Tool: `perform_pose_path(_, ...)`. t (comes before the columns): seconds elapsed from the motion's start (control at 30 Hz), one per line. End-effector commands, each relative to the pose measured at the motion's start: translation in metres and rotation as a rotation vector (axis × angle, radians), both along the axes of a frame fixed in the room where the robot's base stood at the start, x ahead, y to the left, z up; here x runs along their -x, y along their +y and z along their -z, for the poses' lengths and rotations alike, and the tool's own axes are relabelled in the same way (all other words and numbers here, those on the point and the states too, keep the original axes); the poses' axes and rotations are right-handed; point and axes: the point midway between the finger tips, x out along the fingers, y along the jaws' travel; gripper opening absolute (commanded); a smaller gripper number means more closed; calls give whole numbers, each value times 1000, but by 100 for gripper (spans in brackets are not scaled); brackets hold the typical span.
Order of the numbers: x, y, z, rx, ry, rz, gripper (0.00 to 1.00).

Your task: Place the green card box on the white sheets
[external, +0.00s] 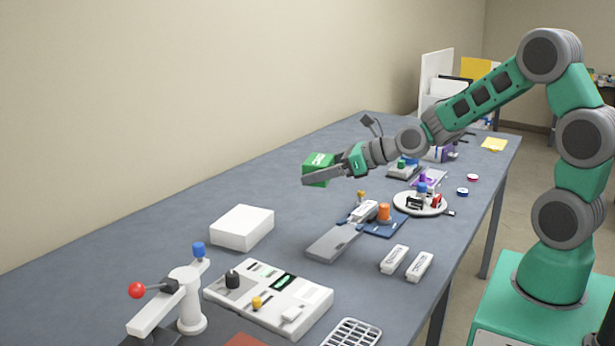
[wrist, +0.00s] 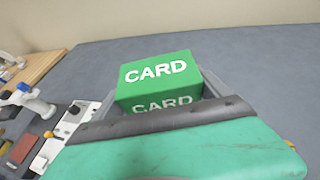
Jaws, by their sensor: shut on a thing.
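The green card box (external: 318,168) is held in my gripper (external: 325,174) above the table in the external view. In the wrist view the green card box (wrist: 158,80) shows white "CARD" lettering on two faces, and my gripper's fingers are partly hidden behind my own wrist. The white sheets (external: 242,228) form a block-like stack on the table, lower and to the left of the box in the external view. The box is apart from the stack. The stack is not clearly seen in the wrist view.
A white panel device (external: 268,298) and a lever tool with a red knob (external: 137,290) stand at the near end. A grey and blue tool (external: 340,240), two white bars (external: 394,260) and a round white tray (external: 420,208) lie to the right. The table's wall side is clear.

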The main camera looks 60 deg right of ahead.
Motion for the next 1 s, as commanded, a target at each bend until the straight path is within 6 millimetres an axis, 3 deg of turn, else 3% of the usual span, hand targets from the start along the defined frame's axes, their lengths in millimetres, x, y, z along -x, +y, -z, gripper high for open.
perform_pose_path(0.1,-6,29,-15,3,-2,-73,33)
perform_pose_path(0.23,-23,37,-9,2,1,-94,33)
perform_pose_path(0.5,-97,39,24,2,1,-93,33)
perform_pose_path(0.63,-122,38,55,1,3,-91,33)
perform_pose_path(0.8,-141,39,77,3,-1,-90,33)
perform_pose_path(1.0,-146,39,107,0,2,-90,33)
